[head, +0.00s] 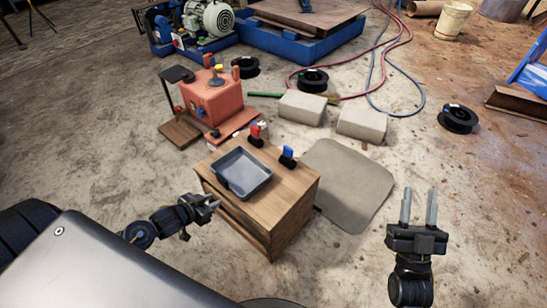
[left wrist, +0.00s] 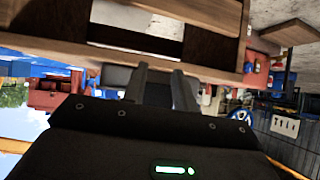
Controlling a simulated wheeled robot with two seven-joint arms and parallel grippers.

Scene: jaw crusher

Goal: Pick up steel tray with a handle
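The grey steel tray (head: 243,174) lies on top of a small wooden cabinet (head: 285,196), near its left side. I cannot make out its handle clearly. My left gripper (head: 217,202) is just left of the cabinet's front, apart from the tray. Its two fingers are apart and empty; they also show in the left wrist view (left wrist: 160,85), below the cabinet's wooden boards (left wrist: 215,70). The tray cannot be made out in that view. My right gripper (head: 419,208) is open and empty over bare floor, well right of the cabinet.
Red and blue-handled items (head: 287,155) stand behind the tray on the cabinet. A red machine (head: 212,97) is behind left. A flat mat (head: 345,180) lies right of the cabinet, with two pale blocks (head: 362,124) beyond.

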